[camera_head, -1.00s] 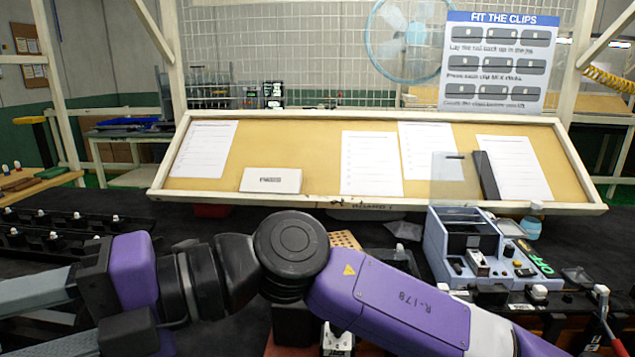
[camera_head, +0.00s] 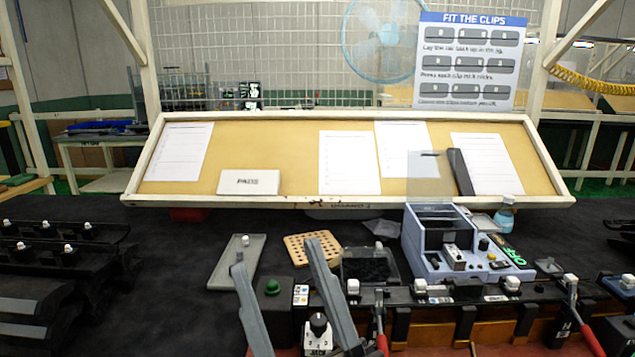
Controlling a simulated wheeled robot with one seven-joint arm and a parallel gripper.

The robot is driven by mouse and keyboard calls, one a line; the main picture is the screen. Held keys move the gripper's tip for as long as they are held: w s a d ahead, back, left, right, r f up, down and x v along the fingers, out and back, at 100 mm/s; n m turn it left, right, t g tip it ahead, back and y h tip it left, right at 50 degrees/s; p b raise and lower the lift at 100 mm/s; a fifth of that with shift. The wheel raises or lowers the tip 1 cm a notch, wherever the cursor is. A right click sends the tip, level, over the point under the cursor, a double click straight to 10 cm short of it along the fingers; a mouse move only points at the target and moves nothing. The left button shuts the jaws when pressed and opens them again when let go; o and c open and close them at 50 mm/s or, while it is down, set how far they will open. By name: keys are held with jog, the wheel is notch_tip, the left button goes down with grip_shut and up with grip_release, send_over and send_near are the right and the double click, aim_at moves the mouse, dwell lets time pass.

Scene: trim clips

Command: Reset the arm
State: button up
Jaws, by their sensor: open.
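Two long grey fingers of my gripper (camera_head: 277,256) rise from the bottom edge, left of centre, with their tips well apart. My gripper is open and nothing is between the fingers. The fingertips overlap the view of a grey tray (camera_head: 222,270) and a perforated tan block (camera_head: 297,250). I cannot tell how high they are above the bench. The rest of my arm is out of view below.
A green button box (camera_head: 272,288) shows between the fingers. A grey-blue machine (camera_head: 425,245) stands to the right, with red-handled clamps (camera_head: 586,335) in front. Black trim parts (camera_head: 50,255) lie at left. A slanted board (camera_head: 290,150) closes the back.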

jog(key=s+d+f+m+g+h, duration=0.1)
jog(key=s+d+f+m+h, duration=0.2)
jog(key=d+f+m+h, duration=0.55)
jog(key=s+d+f+m+h, duration=0.3)
jog(key=d+f+h, duration=0.4)
jog(key=f, duration=0.5)
jog(key=s+d+f+g+h, duration=0.1)
jog(key=s+d+f+g, duration=0.2)
jog(key=s+f, duration=0.3)
jog(key=s+d+f+g+h, duration=0.1)
jog(key=s+d+f+g, duration=0.3)
jog(key=s, duration=0.9)
notch_tip(320, 180, down, 3)
jog(key=shift+d+h, duration=0.35)
jog(key=shift+n, duration=0.25)
jog(key=shift+c, duration=0.5)
